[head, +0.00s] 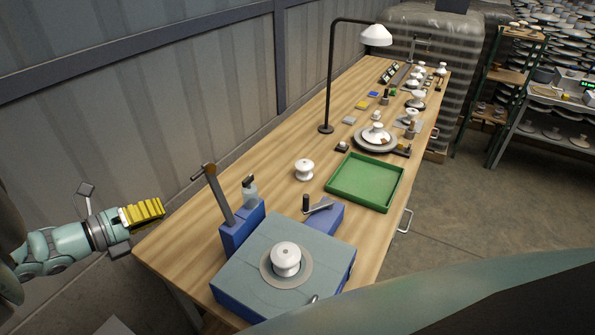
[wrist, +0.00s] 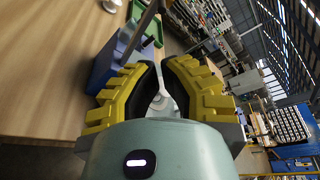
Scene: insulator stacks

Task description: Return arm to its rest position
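My gripper (head: 143,213) has yellow ridged fingers and is at the far left in the head view, out past the left edge of the wooden bench and apart from it. The teal arm behind it enters from the left edge of the picture. In the wrist view my gripper (wrist: 163,72) shows two yellow fingers with dark pads and a narrow gap between them. Background shows through the gap, and I see nothing held.
The bench (head: 262,165) carries a blue fixture (head: 235,270) with a white insulator (head: 286,259), another insulator (head: 304,169), a green tray (head: 367,181) and a lamp (head: 376,35). A grey wall (head: 150,90) stands behind my arm. Floor is clear at the right.

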